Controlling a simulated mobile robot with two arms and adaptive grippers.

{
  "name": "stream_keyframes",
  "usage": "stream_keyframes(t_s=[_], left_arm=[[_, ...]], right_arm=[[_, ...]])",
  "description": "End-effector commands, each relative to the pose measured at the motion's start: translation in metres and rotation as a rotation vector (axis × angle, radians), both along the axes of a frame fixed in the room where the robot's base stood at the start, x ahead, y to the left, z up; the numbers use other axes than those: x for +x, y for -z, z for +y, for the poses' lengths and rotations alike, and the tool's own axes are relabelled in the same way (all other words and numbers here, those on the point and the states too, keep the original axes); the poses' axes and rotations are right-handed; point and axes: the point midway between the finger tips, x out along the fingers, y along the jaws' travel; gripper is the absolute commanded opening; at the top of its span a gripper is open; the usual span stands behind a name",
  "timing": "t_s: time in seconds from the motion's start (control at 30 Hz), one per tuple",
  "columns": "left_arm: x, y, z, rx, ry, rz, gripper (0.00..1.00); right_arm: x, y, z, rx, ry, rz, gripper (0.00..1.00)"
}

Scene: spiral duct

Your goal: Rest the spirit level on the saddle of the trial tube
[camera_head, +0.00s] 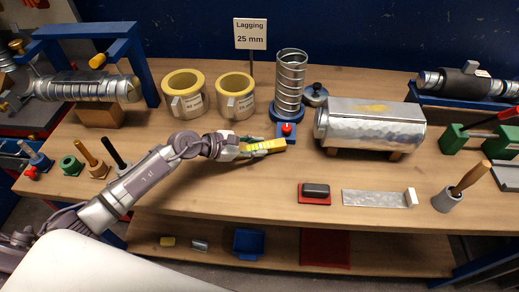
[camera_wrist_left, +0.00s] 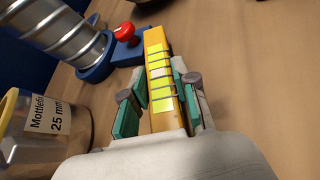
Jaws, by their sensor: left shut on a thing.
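The spirit level, a yellow bar with lighter yellow-green panels (camera_wrist_left: 160,75), is held in my left gripper (camera_head: 243,148). In the left wrist view the gripper's green-padded fingers (camera_wrist_left: 160,105) close on both sides of it. The level's far end is close to a blue block with a red knob (camera_head: 287,130); I cannot tell whether they touch. An upright silver spiral tube (camera_head: 291,75) stands in a blue round base behind that block. A large silver-clad cylinder (camera_head: 372,127) lies on wooden supports to the right. No label shows which one is the trial tube. My right gripper is out of view.
Two yellow-rimmed lagging shells (camera_head: 184,104) stand left of the spiral tube. A banded tube (camera_head: 85,90) lies under a blue frame (camera_head: 147,70) at far left. A red pad with a black block (camera_head: 315,191) and a metal strip (camera_head: 374,199) lie front right. The front-centre bench is clear.

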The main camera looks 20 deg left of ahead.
Motion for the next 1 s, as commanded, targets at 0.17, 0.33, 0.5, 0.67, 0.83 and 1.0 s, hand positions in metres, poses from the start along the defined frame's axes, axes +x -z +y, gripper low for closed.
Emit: stream_keyframes(t_s=[0.17,0.33,0.5,0.67,0.83,1.0], left_arm=[[-0.002,0.005,0.001,0.006,0.002,0.009,0.0],[-0.002,-0.003,0.001,0.007,0.003,0.006,0.0],[-0.001,-0.028,0.001,0.008,0.004,-0.001,0.0],[-0.008,-0.053,-0.024,0.002,0.008,-0.001,0.0],[-0.018,-0.076,-0.062,0.001,0.008,-0.003,0.0],[-0.025,-0.095,-0.092,-0.001,0.004,-0.003,0.0]], right_arm=[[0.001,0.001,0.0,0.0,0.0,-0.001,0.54],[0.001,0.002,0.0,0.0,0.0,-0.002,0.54],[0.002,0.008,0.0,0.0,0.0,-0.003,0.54],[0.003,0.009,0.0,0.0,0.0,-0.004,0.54],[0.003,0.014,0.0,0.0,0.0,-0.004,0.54],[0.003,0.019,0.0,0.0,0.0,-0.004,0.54]])
